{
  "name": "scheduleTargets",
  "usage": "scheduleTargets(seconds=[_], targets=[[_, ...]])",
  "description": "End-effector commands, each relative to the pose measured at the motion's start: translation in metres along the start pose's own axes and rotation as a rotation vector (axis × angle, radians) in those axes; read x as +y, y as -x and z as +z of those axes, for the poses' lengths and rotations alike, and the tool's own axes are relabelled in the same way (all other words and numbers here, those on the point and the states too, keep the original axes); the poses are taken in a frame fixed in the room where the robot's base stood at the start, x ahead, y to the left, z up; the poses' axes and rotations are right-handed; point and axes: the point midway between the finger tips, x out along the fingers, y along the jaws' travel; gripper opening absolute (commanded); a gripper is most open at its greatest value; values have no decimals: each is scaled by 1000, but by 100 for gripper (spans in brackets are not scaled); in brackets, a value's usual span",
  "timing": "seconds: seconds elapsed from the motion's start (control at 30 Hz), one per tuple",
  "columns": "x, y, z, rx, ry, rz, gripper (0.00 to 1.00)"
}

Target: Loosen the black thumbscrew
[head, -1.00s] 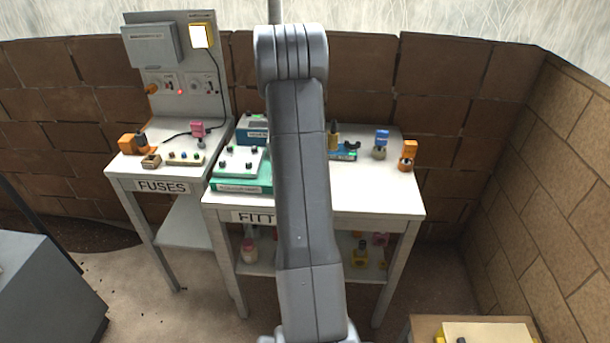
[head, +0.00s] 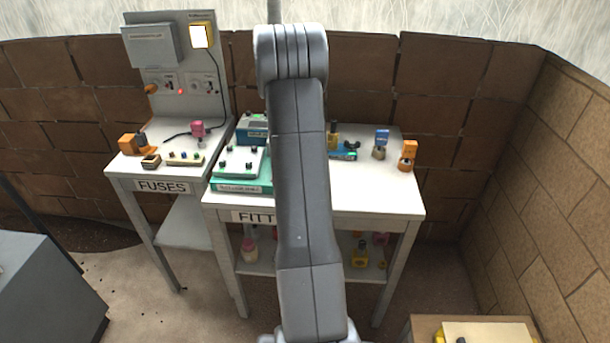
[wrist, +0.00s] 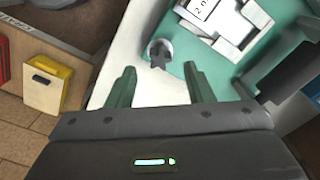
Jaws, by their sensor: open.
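A small dark wing-shaped knob, which looks like the black thumbscrew (wrist: 160,54), sits at a round pale spot on the edge of a teal and white fixture (wrist: 188,52) in the wrist view. My gripper (wrist: 160,84) is open, with its two green fingers apart and nothing between them. The knob lies just beyond the fingertips, roughly in line with the gap; I cannot tell the height between them. In the head view my arm hides the gripper and the middle of the FITT-labelled table (head: 385,200).
A black piece (head: 351,146) lies by a small blue device on that table. Blue-topped (head: 381,143) and orange (head: 408,155) plugs stand at its right. A green-and-white box (head: 240,165) is left of my arm. The FUSES bench (head: 160,172) adjoins. A yellow box (wrist: 45,85) shows lower left.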

Motion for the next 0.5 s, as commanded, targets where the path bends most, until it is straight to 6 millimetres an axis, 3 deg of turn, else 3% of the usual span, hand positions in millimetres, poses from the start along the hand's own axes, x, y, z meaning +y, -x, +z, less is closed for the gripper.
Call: scheduleTargets(seconds=[0.5], targets=[[0,-21,0,0,2,1,47]])
